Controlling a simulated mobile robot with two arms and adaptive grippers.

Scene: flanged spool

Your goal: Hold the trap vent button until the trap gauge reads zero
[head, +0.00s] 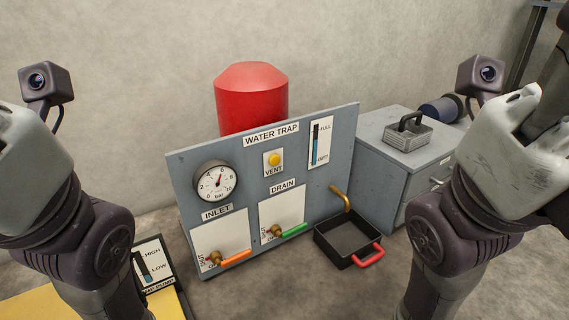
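The trap gauge (215,181) is a round dial marked in bar on the grey WATER TRAP panel (240,205). Its needle points up and slightly right, near the 6, not at zero. The vent button (274,159) is a yellow knob on a white plate marked VENT, right of the gauge. Nothing touches it. My arms rise at the left and right edges, both well apart from the panel. The fingers of both grippers are out of view, so whether they are open or shut does not show.
Below sit the orange inlet handle (236,258) and green drain handle (294,231). A level gauge (319,144) is at the upper right. A brass spout (341,198) overhangs a black tray (345,238) with a red handle. A red tank (251,98) stands behind; a grey cabinet (385,175) stands right.

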